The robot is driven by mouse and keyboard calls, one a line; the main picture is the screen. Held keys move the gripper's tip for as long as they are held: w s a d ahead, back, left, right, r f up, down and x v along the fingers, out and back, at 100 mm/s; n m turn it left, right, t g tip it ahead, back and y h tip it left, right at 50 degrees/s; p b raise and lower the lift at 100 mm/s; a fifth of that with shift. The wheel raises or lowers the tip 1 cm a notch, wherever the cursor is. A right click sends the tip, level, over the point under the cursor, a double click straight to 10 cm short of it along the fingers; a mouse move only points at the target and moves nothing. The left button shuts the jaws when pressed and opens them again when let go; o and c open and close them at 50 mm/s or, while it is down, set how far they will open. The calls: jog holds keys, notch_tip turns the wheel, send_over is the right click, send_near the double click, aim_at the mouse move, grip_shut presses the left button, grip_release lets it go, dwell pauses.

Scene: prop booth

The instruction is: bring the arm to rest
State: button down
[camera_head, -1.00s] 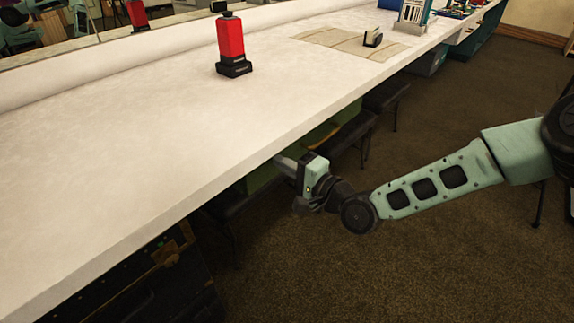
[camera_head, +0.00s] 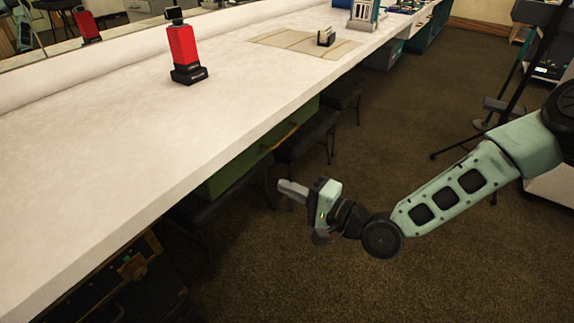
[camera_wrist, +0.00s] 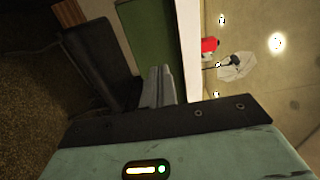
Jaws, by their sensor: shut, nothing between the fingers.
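My arm reaches in from the right side of the head view, over the carpet. My gripper (camera_head: 290,190) is at its end, in front of the long white counter (camera_head: 120,160) and below its top. The gripper is shut and holds nothing. In the wrist view the shut fingers (camera_wrist: 158,85) show at the middle, pointing toward the green drawer front (camera_wrist: 145,40) and the dark stool (camera_wrist: 100,60). The gripper appears clear of the counter edge and the stools.
On the counter stand a red and black device (camera_head: 184,50), a small block-like holder (camera_head: 325,37) on a tan mat (camera_head: 275,38) and a rack (camera_head: 364,14). Dark stools (camera_head: 308,135) stand under the counter edge. Carpet (camera_head: 400,130) lies open between the counter and a tripod (camera_head: 482,124).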

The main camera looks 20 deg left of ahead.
jog(key=s+d+r+n+g+h, duration=0.2)
jog(key=s+d+r+n+h, duration=0.25)
jog(key=s+d, duration=0.35)
jog(key=s+d+r+n+g+h, duration=0.1)
jog(key=s+d+r+n+h, duration=0.2)
jog(key=s+d+h, duration=0.5)
jog(key=s+d+r+n+g+h, duration=0.2)
jog(key=s+d+r+n+h, duration=0.2)
jog(key=d, duration=0.7)
notch_tip(320, 180, up, 20)
jog(key=p, duration=2)
jog(key=shift+s+r, duration=0.2)
jog(key=shift+r, duration=0.05)
